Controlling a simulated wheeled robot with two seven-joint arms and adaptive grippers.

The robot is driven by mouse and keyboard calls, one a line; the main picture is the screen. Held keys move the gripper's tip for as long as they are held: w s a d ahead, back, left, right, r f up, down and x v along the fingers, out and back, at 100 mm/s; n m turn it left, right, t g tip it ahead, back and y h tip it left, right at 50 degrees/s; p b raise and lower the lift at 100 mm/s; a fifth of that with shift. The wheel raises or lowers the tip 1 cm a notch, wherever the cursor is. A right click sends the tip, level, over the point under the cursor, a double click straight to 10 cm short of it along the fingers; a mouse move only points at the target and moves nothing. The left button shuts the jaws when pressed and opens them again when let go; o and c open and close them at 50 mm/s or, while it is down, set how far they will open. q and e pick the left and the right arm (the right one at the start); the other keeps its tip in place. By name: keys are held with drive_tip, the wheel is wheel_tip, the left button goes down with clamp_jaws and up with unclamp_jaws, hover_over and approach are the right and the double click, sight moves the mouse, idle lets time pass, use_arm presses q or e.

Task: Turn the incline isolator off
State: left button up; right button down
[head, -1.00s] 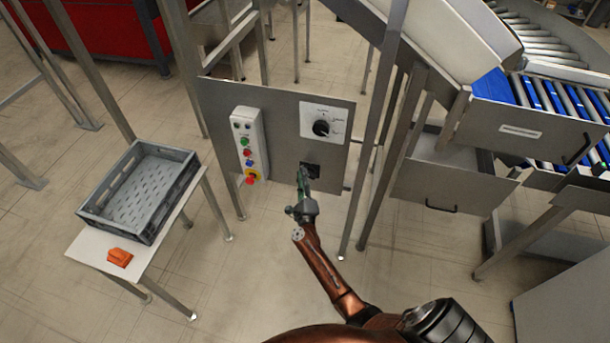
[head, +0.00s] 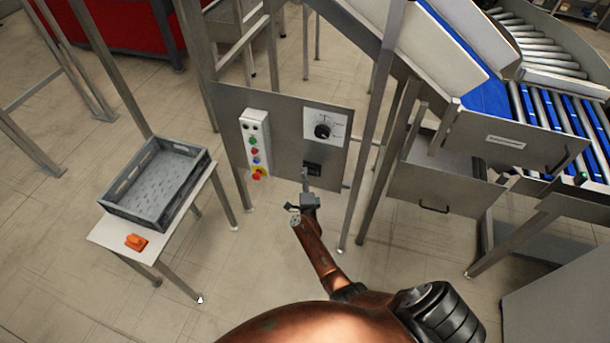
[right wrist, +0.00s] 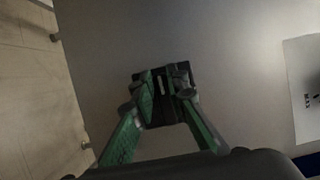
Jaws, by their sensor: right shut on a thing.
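The isolator (head: 313,169) is a small black square switch low on the grey control panel (head: 284,108). In the right wrist view its black body (right wrist: 152,110) sits between and behind my fingertips, with a pale mark on it. My right gripper (head: 305,179) reaches up to it from below. In the right wrist view my right gripper (right wrist: 164,84) has its green-lined fingers shut on the isolator's handle, which they mostly hide. I cannot read the switch's position. My left gripper is not in view.
Above the isolator is a black dial (head: 322,131) on a white plate. Left of it is a button box (head: 254,143) with a red and yellow stop button. A grey crate (head: 130,217) and an orange object (head: 136,242) rest on a stand. Metal posts flank the panel.

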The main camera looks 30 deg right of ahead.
drive_tip(key=shift+a, duration=0.1)
drive_tip(key=c, duration=1.9)
unclamp_jaws()
drive_tip(key=v, duration=0.7)
drive_tip(key=shift+s, duration=0.25)
